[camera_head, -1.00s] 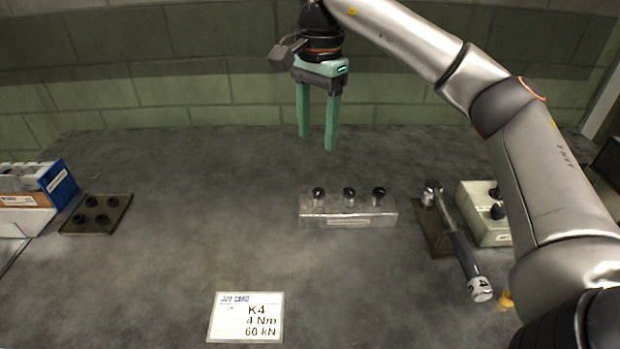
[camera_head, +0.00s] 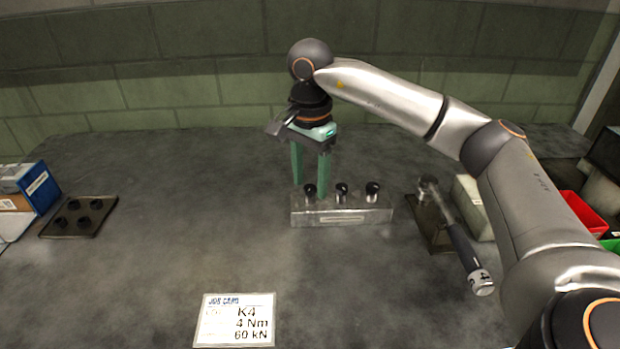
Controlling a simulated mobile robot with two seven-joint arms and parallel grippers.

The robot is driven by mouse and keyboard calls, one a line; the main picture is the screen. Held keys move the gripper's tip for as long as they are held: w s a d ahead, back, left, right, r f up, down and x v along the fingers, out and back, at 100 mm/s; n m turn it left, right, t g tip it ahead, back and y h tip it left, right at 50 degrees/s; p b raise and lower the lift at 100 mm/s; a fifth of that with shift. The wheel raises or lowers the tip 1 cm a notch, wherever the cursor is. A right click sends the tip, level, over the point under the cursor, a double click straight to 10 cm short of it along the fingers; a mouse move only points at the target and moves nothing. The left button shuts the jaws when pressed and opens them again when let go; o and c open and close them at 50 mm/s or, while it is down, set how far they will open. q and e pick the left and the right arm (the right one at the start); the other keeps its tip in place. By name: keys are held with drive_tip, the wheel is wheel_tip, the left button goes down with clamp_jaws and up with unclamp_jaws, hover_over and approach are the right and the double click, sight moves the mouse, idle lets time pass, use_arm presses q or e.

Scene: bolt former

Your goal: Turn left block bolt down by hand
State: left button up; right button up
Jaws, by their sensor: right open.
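A clear block (camera_head: 360,216) stands near the middle of the table with three black-headed bolts standing in its top. The left block bolt (camera_head: 310,191) is at its left end; the middle bolt (camera_head: 342,191) and right bolt (camera_head: 372,190) stand beside it. My right gripper (camera_head: 309,192) points down, open, with its green fingers at the left bolt. One finger is left of the bolt and the other is right of it, reaching behind the block's top. I cannot tell whether they touch the bolt. My left gripper is not in view.
A torque wrench (camera_head: 462,245) lies on a dark stand (camera_head: 428,225) right of the block, near my right arm. A black tray with several dark pieces (camera_head: 106,220) and a blue-white box (camera_head: 40,190) are at left. A job card (camera_head: 235,320) lies in front.

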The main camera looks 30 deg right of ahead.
clamp_jaws()
idle(0.4)
